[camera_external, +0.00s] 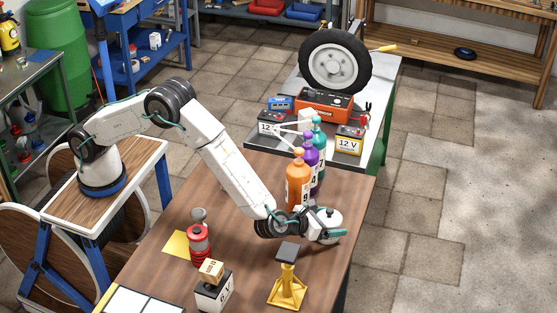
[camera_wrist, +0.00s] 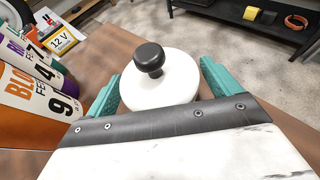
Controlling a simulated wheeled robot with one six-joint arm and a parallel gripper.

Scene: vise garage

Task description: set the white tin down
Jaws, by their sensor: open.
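The white tin (camera_external: 329,217) has a round white body and a dark knob on its lid. It appears upright on the brown workbench (camera_external: 255,185), near its right edge; its base is partly hidden by my gripper. My gripper (camera_external: 322,234) is low at the bench, around the tin. In the wrist view the white tin (camera_wrist: 180,80) sits between the two teal fingers of my gripper (camera_wrist: 162,88). The fingers are open, one on each side of the tin. Whether either finger touches it is hard to tell.
Orange (camera_external: 297,185), purple (camera_external: 311,150) and teal (camera_external: 319,135) bottles stand close behind my gripper. A yellow jack stand (camera_external: 288,285) is in front. A red tin (camera_external: 200,248) and a battery (camera_external: 213,292) bearing a small box (camera_external: 211,268) are to the left.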

